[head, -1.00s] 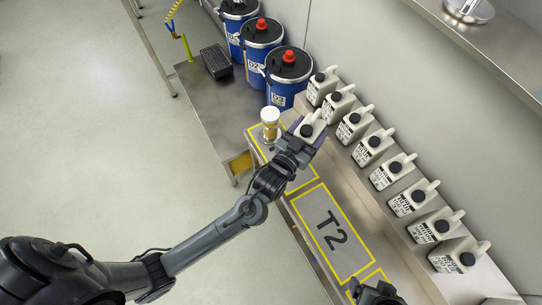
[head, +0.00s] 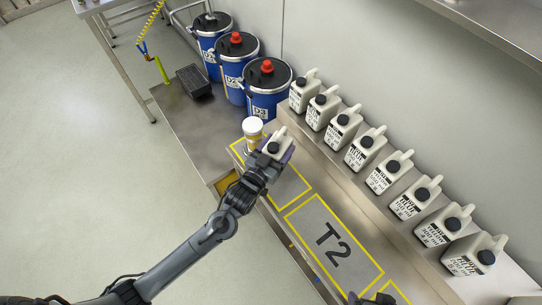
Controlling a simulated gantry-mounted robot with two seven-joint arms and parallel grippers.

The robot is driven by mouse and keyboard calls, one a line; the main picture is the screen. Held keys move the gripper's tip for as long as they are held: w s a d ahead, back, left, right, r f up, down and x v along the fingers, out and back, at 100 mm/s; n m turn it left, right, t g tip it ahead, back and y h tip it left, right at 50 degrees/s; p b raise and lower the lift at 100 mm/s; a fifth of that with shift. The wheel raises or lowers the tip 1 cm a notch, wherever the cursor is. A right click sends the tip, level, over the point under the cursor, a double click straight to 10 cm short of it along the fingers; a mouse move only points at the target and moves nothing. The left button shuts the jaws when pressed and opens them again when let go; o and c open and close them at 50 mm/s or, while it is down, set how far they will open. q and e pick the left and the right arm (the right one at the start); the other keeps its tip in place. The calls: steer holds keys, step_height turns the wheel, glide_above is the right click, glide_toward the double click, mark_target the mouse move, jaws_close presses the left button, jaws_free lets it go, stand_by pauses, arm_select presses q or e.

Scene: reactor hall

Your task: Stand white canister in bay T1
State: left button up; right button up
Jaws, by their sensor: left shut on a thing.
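My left gripper (head: 270,160) is shut on a white canister (head: 282,139) with a dark cap, which looks roughly upright. The gripper hides its lower part. They are over the far end of a yellow-outlined bay (head: 289,187) beyond bay T2 (head: 345,262); the label of that bay is hidden, so I cannot read it as T1. Whether the canister touches the surface I cannot tell. A dark part, seemingly my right gripper (head: 366,299), shows at the bottom edge; its jaws are unclear.
A white-lidded jar (head: 252,130) with a yellow band stands close left of the held canister. A row of several similar canisters (head: 382,174) stands on a ledge to the right. Blue drums (head: 266,92) stand behind. Bay T2 is empty.

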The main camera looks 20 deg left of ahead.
arm_select(q)
steer(key=shift+s+a+f, duration=0.1)
steer(key=shift+a+f, duration=0.2)
steer(key=shift+a, duration=0.2)
steer(key=shift+s+a+f, duration=0.1)
steer(key=shift+a+f, duration=0.15)
steer(key=shift+a, duration=0.2)
arm_select(e)
steer(key=shift+f, duration=0.25)
arm_select(q)
steer(key=shift+f+b, duration=0.9)
steer(key=shift+f, duration=1.05)
arm_select(e)
steer(key=shift+d+f, duration=0.2)
steer(key=shift+f, duration=0.55)
arm_select(q)
steer(key=shift+f, duration=0.15)
steer(key=o, duration=1.4)
steer(key=shift+f, duration=0.1)
arm_select(e)
steer(key=shift+a, duration=0.1)
